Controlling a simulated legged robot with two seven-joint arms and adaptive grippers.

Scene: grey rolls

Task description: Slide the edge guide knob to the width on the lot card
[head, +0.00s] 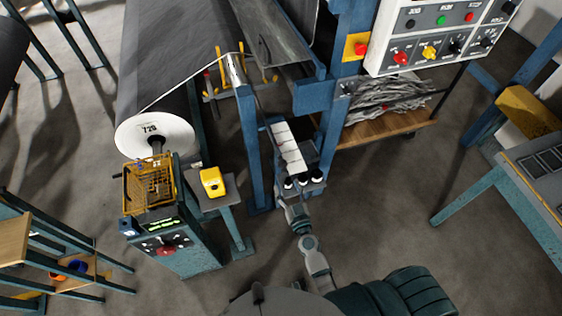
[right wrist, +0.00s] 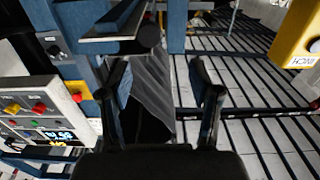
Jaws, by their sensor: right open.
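My right gripper (head: 282,192) is at the lower middle of the head view, by the front of the blue machine frame, just below a pale strip plate (head: 285,145) with dark round parts (head: 303,181) at its lower end. In the right wrist view its two fingers (right wrist: 163,90) stand wide apart with nothing gripped; a grey sheet (right wrist: 152,88) shows beyond them. A dark round end (right wrist: 149,38) shows above the fingers; I cannot tell whether it is the edge guide knob. I cannot make out a lot card. My left gripper is not in view.
A large grey roll (head: 165,75) with a white end disc (head: 152,138) lies at left. A control panel (head: 435,35) hangs upper right, above a wooden shelf (head: 385,130) of scrap strips. A yellow box (head: 212,182) sits on a small stand. Open floor (head: 385,215) lies right of my arm.

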